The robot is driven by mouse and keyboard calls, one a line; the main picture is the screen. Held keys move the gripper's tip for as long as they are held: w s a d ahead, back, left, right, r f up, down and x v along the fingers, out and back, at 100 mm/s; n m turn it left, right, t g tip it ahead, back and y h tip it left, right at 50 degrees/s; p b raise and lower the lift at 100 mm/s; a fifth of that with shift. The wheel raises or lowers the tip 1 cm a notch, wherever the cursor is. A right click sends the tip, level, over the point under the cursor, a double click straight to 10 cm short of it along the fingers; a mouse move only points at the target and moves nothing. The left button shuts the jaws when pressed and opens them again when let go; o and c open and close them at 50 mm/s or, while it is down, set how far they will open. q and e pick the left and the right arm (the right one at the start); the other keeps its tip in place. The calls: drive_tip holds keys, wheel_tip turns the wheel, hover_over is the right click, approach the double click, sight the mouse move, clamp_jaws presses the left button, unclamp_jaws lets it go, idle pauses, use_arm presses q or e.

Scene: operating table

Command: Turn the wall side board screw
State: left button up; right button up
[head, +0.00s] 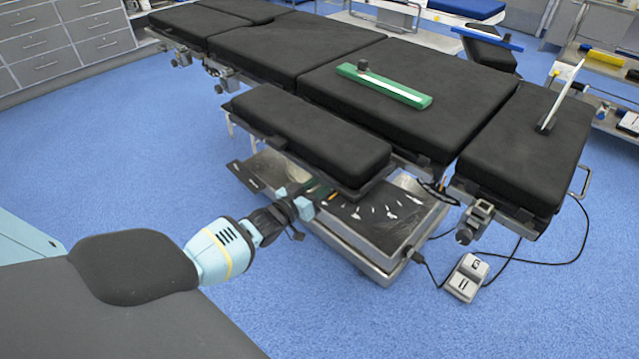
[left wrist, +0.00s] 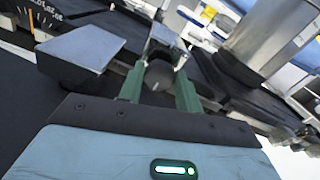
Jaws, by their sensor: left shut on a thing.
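The operating table has black pads (head: 415,95). A long black side board (head: 310,135) runs along its near side. My left gripper (head: 316,191) reaches in from the left, under the near edge of this board. In the left wrist view the two green fingers (left wrist: 158,88) are shut on a dark round screw knob (left wrist: 158,74), one finger on each side. In the head view the knob is hidden by the board and the gripper. My right gripper is not in view.
The metal table base (head: 385,225) stands under the board, close to the gripper. A green bar (head: 385,84) lies on the pad. A foot pedal (head: 466,277) with cables is on the blue floor at right. Drawers (head: 65,40) stand at the back left.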

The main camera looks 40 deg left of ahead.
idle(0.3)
use_arm(q)
drive_tip(key=o, duration=1)
drive_tip(key=shift+s, duration=0.1)
drive_tip(key=s+p, duration=0.1)
drive_tip(key=s, duration=0.6)
drive_tip(key=shift+s+a+p, duration=0.3)
drive_tip(key=shift+p, duration=0.1)
